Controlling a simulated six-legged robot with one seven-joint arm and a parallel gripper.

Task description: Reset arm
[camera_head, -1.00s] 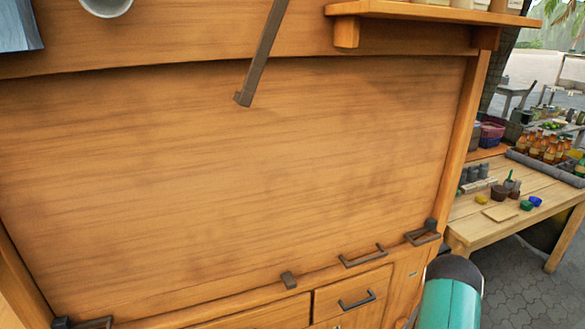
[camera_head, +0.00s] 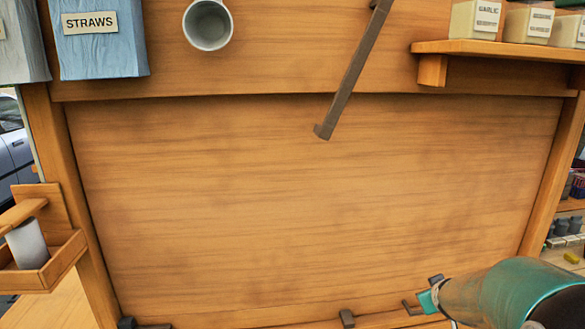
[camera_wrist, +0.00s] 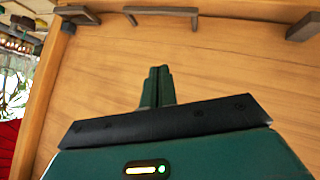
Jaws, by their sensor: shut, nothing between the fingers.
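My gripper (camera_wrist: 157,86) shows in the wrist view as two dark green fingers pressed together, with nothing between them. Behind it is the wooden panel (camera_wrist: 220,75) of a stall or cabinet, with a dark handle (camera_wrist: 162,12) at the top of the view. In the head view my green arm reaches in from the lower right, in front of the lower right corner of the wooden panel (camera_head: 310,200). The gripper fingers cannot be made out there.
A dark bar (camera_head: 352,75) hangs down over the panel. A blue straws box (camera_head: 105,60) and a white cup (camera_head: 208,25) are at the upper left. A shelf (camera_head: 500,48) with labelled containers is at the upper right. A wooden holder (camera_head: 50,265) juts out at the left.

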